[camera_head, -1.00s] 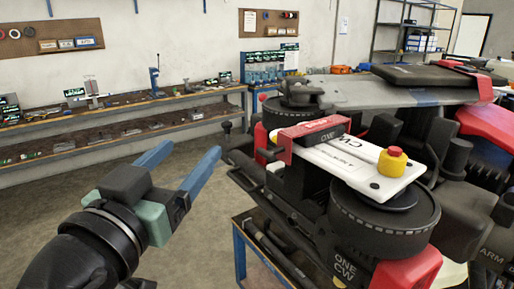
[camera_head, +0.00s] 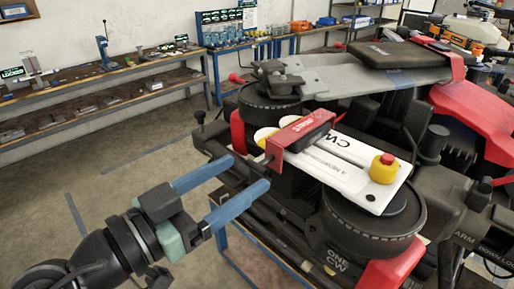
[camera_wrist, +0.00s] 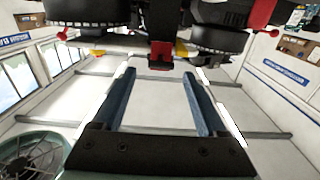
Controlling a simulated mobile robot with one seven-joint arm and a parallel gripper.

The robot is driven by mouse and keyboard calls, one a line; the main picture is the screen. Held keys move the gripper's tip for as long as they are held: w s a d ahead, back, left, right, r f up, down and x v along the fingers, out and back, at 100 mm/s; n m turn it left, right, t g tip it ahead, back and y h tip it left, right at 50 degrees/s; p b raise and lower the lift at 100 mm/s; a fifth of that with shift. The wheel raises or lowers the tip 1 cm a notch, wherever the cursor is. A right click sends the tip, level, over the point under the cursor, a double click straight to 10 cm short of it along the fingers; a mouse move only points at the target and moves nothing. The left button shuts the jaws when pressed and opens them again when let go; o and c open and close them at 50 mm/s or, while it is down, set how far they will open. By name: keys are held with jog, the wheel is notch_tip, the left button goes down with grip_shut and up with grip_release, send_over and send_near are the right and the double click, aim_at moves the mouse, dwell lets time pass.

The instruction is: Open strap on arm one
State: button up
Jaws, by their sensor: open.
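The strap (camera_head: 298,131), red with a black pad, lies across the white plate marked CW (camera_head: 330,165) on the drone's arm one. Its red end folds down over the plate's near left edge. My gripper (camera_head: 248,173) is open and empty, to the left of the strap, with both blue fingers pointing at it and a gap between. In the wrist view, my gripper (camera_wrist: 159,75) has its fingers spread, and a red and black piece, seemingly the strap's end (camera_wrist: 160,55), shows ahead between the fingertips.
A red and yellow knob (camera_head: 383,168) stands on the white plate. Black round motors (camera_head: 372,225) sit below and behind it. A dark pad under another red strap (camera_head: 445,62) lies farther back. Workbenches (camera_head: 110,80) line the wall; the floor at left is clear.

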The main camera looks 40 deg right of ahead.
aim_at(255, 166)
jog(key=d, duration=0.1)
jog(key=d+p, duration=0.1)
jog(key=d, duration=0.2)
jog(key=shift+w+r, duration=0.15)
jog(key=shift+w, duration=0.1)
jog(key=shift+w+d+p, duration=0.15)
jog(key=shift+d+p, duration=0.15)
jog(key=shift+d, duration=0.05)
grip_shut()
dwell(0.9)
